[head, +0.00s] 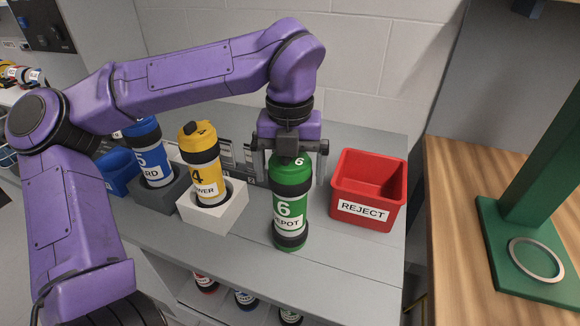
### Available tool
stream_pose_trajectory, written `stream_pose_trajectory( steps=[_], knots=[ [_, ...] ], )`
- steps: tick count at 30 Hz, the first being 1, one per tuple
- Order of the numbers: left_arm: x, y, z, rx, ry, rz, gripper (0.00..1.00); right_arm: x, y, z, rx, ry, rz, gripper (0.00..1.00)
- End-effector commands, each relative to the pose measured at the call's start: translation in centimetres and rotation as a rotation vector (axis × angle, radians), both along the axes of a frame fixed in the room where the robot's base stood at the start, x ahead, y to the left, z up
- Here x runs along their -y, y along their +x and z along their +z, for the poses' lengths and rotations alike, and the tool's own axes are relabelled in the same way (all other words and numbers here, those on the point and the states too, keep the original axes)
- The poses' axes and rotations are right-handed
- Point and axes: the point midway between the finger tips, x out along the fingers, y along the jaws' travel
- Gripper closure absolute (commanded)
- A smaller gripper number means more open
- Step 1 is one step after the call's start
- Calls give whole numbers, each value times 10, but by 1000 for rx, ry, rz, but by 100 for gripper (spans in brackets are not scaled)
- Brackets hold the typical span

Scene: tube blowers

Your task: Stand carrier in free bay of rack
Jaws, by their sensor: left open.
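A green carrier (290,212) marked 6 DEPOT stands upright on the grey bench top. My left gripper (291,167) is above it, pointing down and open, with its fingers on either side of the carrier's top. A yellow carrier (203,170) marked 4 stands in a white block (220,214). A blue carrier (149,155) marked 5 stands in a dark grey block (170,195) to its left. I cannot make out a free bay; the area behind the gripper is partly hidden. My right gripper is not in view.
A red REJECT bin (368,190) stands close to the right of the green carrier. A blue bin (118,172) is at the left. Several carriers lie on a lower shelf. A wooden table (450,215) with a green stand (510,225) is at right. The bench front is clear.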

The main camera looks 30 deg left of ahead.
Motion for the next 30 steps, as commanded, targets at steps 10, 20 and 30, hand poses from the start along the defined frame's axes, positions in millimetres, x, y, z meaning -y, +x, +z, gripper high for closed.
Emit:
stream_pose_trajectory(
  steps=[10,20,30],
  knots=[
    [0,1,76,7,2,2,0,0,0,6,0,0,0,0],
    [0,0,123,2,1,0,0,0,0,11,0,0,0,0],
    [0,0,123,1,0,-1,0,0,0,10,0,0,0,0]
  ],
)
